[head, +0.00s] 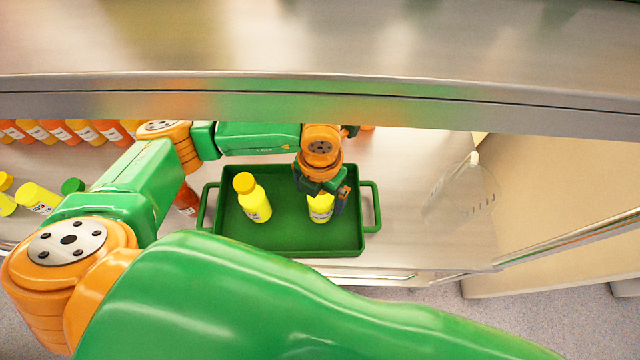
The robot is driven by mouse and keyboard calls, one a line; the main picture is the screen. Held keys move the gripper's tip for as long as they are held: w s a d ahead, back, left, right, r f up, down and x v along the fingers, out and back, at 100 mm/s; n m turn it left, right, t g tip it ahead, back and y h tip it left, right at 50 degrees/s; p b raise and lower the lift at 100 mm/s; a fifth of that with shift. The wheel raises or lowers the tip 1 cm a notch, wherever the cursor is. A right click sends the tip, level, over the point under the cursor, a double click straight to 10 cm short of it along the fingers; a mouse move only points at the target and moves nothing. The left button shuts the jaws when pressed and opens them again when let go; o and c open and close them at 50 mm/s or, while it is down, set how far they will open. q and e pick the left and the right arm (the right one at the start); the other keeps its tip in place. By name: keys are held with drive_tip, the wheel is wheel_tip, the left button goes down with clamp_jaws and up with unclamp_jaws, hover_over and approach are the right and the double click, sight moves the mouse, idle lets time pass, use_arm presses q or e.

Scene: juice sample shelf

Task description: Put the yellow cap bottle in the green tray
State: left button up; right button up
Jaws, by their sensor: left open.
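The green tray (285,245) lies on the metal shelf and has a handle at each end. A yellow bottle with a yellow cap (253,201) stands in the left half of the tray. A second yellow bottle (320,208) is in the right half, its top hidden by my left gripper (327,200). My left gripper reaches down over this second bottle, with its fingers open around or beside its top; I cannot tell if they touch it. My right gripper does not show.
Several orange bottles (62,131) line the shelf at the back left. Yellow bottles (37,197) and a green cap (73,186) are at the left. A clear jug (462,190) stands right of the tray. A metal shelf edge (400,100) runs overhead.

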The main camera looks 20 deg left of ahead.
use_arm(q)
wheel_tip(320, 180, up, 12)
drive_tip(key=shift+f, duration=0.1)
idle(0.4)
